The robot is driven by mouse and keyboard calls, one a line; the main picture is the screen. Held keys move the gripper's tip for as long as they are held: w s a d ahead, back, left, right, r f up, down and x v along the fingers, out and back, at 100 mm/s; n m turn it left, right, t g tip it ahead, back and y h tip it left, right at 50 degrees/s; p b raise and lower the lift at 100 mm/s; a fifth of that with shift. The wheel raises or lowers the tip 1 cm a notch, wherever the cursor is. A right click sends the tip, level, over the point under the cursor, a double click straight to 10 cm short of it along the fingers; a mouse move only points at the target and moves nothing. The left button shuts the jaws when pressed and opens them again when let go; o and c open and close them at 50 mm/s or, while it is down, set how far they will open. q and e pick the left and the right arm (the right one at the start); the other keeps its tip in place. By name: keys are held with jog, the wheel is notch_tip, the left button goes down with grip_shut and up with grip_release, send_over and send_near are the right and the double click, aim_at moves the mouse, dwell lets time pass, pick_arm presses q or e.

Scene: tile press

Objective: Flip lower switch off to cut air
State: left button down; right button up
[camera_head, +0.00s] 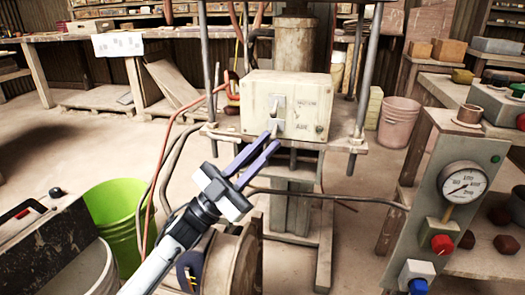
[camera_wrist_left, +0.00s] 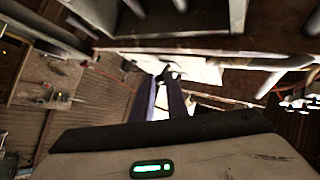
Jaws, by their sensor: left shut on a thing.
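A pale switch box (camera_head: 300,88) is mounted on the press frame. It carries an upper switch (camera_head: 277,101) and a lower switch (camera_head: 278,123), with dark lettering to their right. My left gripper (camera_head: 274,134) reaches up from below, its purple-blue fingers shut on the lower switch. The fingertips partly hide that switch, so its exact position is hard to tell. In the left wrist view the fingers (camera_wrist_left: 168,80) reach toward a bright, washed-out surface. My right gripper is not in view.
A grey panel with a pressure gauge (camera_head: 463,184), a red knob (camera_head: 442,243) and a blue knob (camera_head: 416,270) stands at the right. A green bucket (camera_head: 117,215) is at the left, and a pink bucket (camera_head: 398,122) stands behind. Hoses run left of the box.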

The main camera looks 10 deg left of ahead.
pick_arm(q)
jog(key=shift+d, duration=0.1)
jog(key=c, duration=1.8)
grip_release()
jog(key=shift+o, duration=0.2)
